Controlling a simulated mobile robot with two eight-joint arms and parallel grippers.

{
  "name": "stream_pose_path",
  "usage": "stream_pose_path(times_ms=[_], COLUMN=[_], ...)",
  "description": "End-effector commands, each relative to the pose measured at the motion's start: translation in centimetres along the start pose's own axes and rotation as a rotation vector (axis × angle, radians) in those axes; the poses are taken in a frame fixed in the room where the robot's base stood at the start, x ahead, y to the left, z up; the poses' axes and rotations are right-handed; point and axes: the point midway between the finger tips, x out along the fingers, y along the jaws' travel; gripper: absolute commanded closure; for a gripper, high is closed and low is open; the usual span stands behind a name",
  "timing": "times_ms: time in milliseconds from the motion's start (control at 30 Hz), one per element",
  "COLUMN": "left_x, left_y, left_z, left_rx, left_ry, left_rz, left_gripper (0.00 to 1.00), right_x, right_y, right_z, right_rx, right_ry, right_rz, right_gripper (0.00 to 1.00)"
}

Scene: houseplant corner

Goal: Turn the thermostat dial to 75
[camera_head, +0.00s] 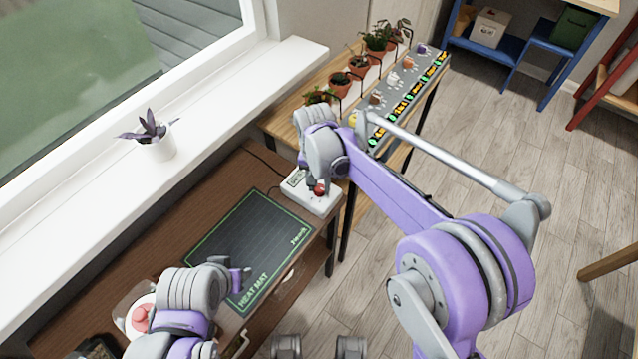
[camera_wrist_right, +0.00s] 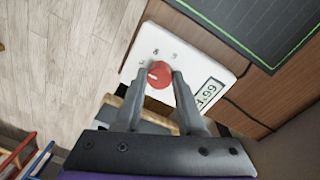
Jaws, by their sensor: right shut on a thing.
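The thermostat (camera_head: 312,197) is a white box at the right end of the brown bench, beside the heat mat. Its red dial (camera_wrist_right: 159,75) has a white pointer line and marks printed around it. A small display on the thermostat (camera_wrist_right: 208,94) appears to read 66 F, seen upside down in the right wrist view. My right gripper (camera_head: 316,187) is shut on the red dial, with one finger on each side. My left gripper (camera_head: 240,280) hovers over the near left part of the heat mat (camera_head: 215,232); its jaw opening is not clear.
A potted purple plant (camera_head: 160,142) stands on the white windowsill. A round red-topped item (camera_head: 140,318) sits on the bench beside my left arm. Several potted plants (camera_head: 340,84) and a grey labelled strip (camera_head: 410,90) are on the wooden shelf behind the thermostat.

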Motion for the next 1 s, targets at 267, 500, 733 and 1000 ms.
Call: stream_pose_path(times_ms=[267,500,733,1000], left_x=[0.0,0.0,-0.3,-0.9], left_y=[0.0,0.0,0.0,0.0], left_z=[0.0,0.0,-0.2,-0.5], left_rx=[0.0,0.0,0.0,0.0], left_ry=[0.0,0.0,0.001,0.003], left_rz=[0.0,0.0,0.0,0.0], left_gripper=[0.5,0.5,0.5,0.5], right_x=[-0.1,-0.1,-2.5,-8.0], right_y=[0.0,0.0,0.0,0.0], right_z=[-0.1,0.0,0.0,0.0], right_rx=[-0.001,-0.001,-0.002,-0.002], right_ry=[0.002,0.001,0.001,0.001], right_rz=[0.0,0.0,0.0,0.0], right_gripper=[0.31,0.31,0.31,0.31])
